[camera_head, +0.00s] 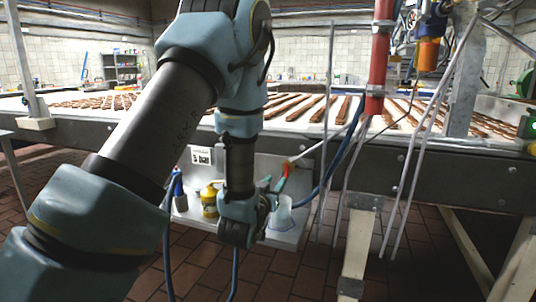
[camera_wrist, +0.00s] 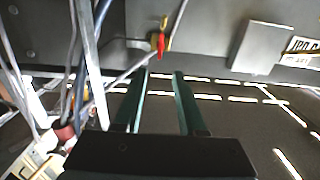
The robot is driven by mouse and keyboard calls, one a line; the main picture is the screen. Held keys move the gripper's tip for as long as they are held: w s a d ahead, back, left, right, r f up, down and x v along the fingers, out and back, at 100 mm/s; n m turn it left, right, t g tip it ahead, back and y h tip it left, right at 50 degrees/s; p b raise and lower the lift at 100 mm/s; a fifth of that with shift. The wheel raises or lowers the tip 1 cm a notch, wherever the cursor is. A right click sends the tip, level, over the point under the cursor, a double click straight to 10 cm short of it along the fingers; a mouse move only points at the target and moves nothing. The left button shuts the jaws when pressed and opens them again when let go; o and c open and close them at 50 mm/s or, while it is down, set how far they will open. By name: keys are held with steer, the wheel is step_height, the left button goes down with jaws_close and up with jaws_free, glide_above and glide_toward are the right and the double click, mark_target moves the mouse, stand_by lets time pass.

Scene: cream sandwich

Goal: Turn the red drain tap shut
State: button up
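The red drain tap (camera_head: 286,170) shows in the head view under the conveyor's front edge, just beyond my gripper. In the wrist view the red tap handle (camera_wrist: 158,43) hangs below a small brass-coloured fitting (camera_wrist: 163,23), upper middle of the picture. My gripper (camera_wrist: 159,75) is open, with its two teal fingers parallel and nothing between them. The handle appears a little beyond the fingertips, in line with the gap between them. In the head view my gripper (camera_head: 273,184) is partly hidden by my own wrist, close to the tap.
A shelf below the conveyor (camera_head: 480,175) carries a pale beaker (camera_head: 283,216), a yellow bottle (camera_head: 209,203) and a blue bottle (camera_head: 178,190). A red post (camera_head: 378,60), hoses and thin rods stand right of the tap. Brown bars lie on the conveyor.

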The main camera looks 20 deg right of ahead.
mark_target(286, 167)
steer(key=p+x, duration=0.1)
steer(key=x, duration=0.9)
steer(key=shift+w+d, duration=0.25)
jaws_close()
